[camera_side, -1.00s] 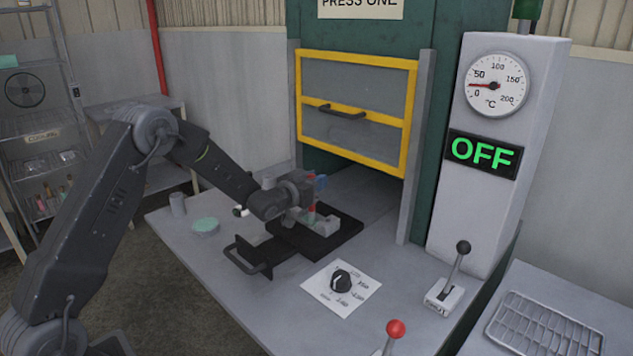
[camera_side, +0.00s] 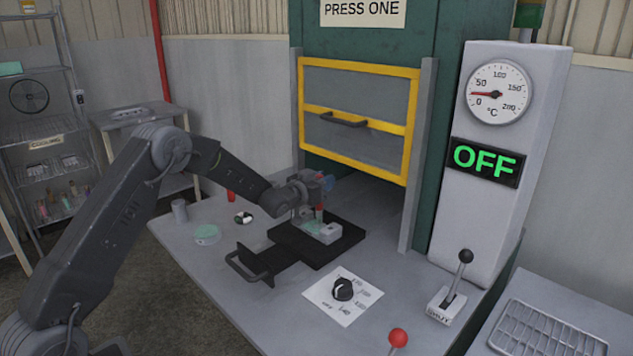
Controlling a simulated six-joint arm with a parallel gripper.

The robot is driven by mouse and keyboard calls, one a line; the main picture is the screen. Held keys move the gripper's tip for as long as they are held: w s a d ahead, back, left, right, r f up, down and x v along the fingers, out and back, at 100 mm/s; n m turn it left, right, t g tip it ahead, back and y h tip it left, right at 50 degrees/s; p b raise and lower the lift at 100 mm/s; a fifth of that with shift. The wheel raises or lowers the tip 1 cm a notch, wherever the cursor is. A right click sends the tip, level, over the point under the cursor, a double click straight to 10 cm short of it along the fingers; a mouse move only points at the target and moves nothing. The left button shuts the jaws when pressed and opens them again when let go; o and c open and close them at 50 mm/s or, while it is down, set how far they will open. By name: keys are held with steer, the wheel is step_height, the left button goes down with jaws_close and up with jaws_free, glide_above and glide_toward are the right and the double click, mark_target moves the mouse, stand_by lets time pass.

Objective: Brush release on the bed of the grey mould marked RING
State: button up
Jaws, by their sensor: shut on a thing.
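A small grey mould (camera_side: 331,235) sits on a black sliding tray (camera_side: 345,246) in front of the press. Any marking on it is too small to read. A pale green patch shows on its left part. A round pot with pale green contents (camera_side: 207,234) stands at the left of the bench.
The press's yellow-framed guard (camera_side: 358,118) is behind the tray; its panel reads OFF (camera_side: 485,161). A grey cup (camera_side: 180,211) and small red item (camera_side: 231,196) are left.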

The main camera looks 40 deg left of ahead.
step_height(320, 180, up, 8)
steer(key=a, duration=0.1)
steer(key=shift+a, duration=0.2)
stand_by(2.4)
stand_by(0.7)
